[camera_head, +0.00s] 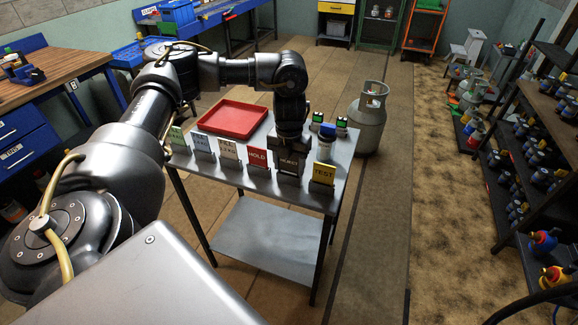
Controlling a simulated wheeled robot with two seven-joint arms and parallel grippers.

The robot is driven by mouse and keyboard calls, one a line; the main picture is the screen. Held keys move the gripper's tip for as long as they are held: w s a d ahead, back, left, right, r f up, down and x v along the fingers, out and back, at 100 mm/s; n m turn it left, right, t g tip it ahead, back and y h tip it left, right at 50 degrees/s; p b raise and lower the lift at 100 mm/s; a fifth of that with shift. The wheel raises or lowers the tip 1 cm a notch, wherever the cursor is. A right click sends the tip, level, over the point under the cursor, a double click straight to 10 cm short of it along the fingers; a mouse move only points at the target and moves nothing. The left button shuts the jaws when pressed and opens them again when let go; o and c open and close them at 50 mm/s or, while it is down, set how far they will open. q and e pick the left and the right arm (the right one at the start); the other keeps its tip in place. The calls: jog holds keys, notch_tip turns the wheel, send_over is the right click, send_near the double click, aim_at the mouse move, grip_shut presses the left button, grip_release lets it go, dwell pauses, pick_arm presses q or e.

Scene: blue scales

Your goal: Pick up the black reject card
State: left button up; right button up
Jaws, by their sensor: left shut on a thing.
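The black reject card (289,168) stands in the row of cards along the front edge of the metal table (225,178). It is between the red HOLD card and the yellow TEST card. My left gripper (291,152) points down over the black card and is shut on its upper part. The card's lower part shows below the fingers and still looks to be at its stand. My right gripper is not in view.
The red HOLD card (257,157) and yellow TEST card (323,175) stand close on either side. A red tray (232,119) lies behind the row. Small green-and-black items (341,124) stand at the back right. A grey gas cylinder (369,120) stands right of the table.

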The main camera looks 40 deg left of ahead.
pick_arm(q)
notch_tip(320, 180, up, 9)
jog(key=shift+r+p, duration=0.15)
jog(key=shift+p, duration=0.35)
